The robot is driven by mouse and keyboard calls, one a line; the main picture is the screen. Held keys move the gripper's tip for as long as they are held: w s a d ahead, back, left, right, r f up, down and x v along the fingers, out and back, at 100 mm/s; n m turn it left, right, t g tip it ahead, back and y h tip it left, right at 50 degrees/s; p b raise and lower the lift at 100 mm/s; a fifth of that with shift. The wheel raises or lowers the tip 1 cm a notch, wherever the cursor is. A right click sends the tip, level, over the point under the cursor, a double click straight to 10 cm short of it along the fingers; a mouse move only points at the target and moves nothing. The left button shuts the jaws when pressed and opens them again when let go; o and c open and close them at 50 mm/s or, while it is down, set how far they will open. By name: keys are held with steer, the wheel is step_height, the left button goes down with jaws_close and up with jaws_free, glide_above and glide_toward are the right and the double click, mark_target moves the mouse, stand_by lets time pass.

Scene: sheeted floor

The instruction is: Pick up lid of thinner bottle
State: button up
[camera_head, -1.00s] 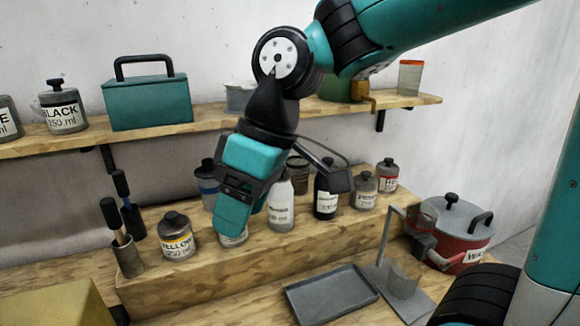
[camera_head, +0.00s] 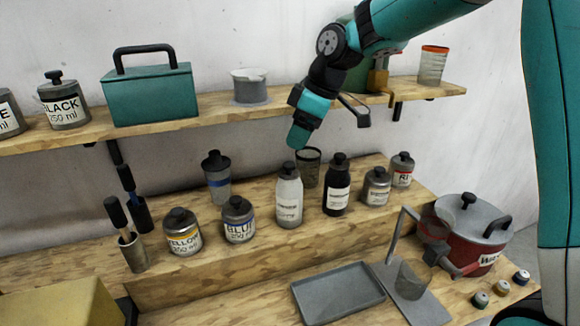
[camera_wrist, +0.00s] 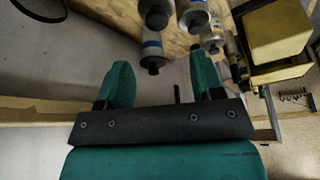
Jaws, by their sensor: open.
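A white bottle (camera_head: 289,200) with a black lid (camera_head: 288,170) stands on the wooden step in the head view. A black bottle (camera_head: 336,190) with a black lid (camera_head: 340,160) stands just right of it. Their labels are too small to read, so I cannot tell which is the thinner bottle. My gripper (camera_head: 298,137) hangs above and behind the white bottle, pointing down, apart from both lids. In the wrist view my gripper (camera_wrist: 160,72) has its two green fingers spread, with nothing held. Bottle tops show beyond the fingers there.
Yellow (camera_head: 182,238) and blue (camera_head: 238,225) cans, a blue-banded bottle (camera_head: 218,185), a dark cup (camera_head: 308,170) and small cans (camera_head: 377,190) crowd the step. The upper shelf (camera_head: 220,112) is close behind my gripper. A grey tray (camera_head: 338,292) and a red pot (camera_head: 480,250) are in front.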

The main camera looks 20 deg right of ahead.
mark_target(290, 164)
steer(key=shift+x, duration=1.05)
steer(key=shift+s+d+f+p+x, duration=0.15)
steer(key=shift+p+x, duration=0.4)
steer(key=shift+x, duration=0.4)
steer(key=shift+d+p+x, duration=0.2)
steer(key=shift+p+x, duration=0.3)
steer(key=shift+x, duration=0.4)
steer(key=shift+s+d+f+p+x, duration=0.15)
steer(key=shift+p+x, duration=0.4)
steer(key=shift+x, duration=0.4)
steer(key=shift+w+r, duration=0.1)
steer(key=c, duration=1.1)
steer(key=shift+o, duration=0.2)
